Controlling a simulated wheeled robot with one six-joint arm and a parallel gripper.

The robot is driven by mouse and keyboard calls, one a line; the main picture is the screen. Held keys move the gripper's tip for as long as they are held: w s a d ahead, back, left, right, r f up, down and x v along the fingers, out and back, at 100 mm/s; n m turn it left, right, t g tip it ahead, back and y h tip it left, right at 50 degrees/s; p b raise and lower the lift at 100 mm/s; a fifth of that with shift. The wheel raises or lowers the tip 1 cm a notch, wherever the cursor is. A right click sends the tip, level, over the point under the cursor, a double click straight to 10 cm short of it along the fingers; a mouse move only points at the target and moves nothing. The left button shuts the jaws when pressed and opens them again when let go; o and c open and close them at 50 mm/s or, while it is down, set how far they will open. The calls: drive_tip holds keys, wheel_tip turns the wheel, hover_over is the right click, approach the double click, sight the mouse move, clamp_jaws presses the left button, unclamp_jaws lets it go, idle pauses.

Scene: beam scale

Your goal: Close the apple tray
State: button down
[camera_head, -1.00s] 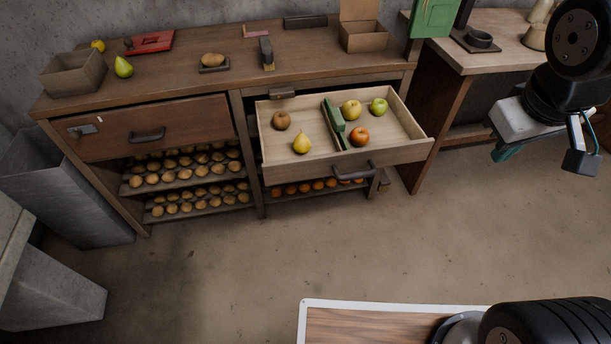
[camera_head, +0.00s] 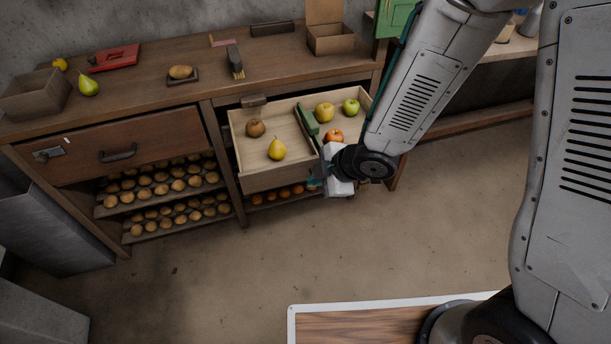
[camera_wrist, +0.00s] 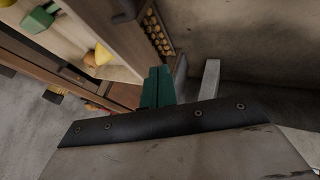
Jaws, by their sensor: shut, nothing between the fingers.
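The apple tray (camera_head: 262,178) is a pale wooden drawer pulled out from the cabinet. Behind a green divider (camera_head: 307,122) lie a red apple (camera_head: 334,136), a yellowish fruit (camera_head: 324,112) and a green apple (camera_head: 351,106); a brown fruit (camera_head: 256,128) and a yellow pear (camera_head: 277,148) lie on the left side. My gripper (camera_head: 316,178) is shut and empty at the tray's front; I cannot tell if it touches. My arm hides the right part of the front. In the wrist view the green fingers (camera_wrist: 157,88) are together beside the tray front (camera_wrist: 112,38).
The cabinet top (camera_head: 140,85) holds a grey box (camera_head: 38,95), a pear, a brush (camera_head: 235,62) and a cardboard box (camera_head: 330,40). A shut drawer (camera_head: 118,152) is at left. Shelves of potatoes sit below. The floor in front is clear.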

approach(285, 181)
wheel_tip(285, 181, down, 4)
drive_tip(key=s+a, duration=0.1)
drive_tip(key=s, duration=0.1)
drive_tip(key=w, duration=0.1)
drive_tip(key=w+a, duration=0.1)
drive_tip(key=shift+w+a+r, duration=0.1)
drive_tip(key=shift+w, duration=0.25)
drive_tip(key=shift+w+a, duration=0.1)
drive_tip(key=shift+w, duration=0.3)
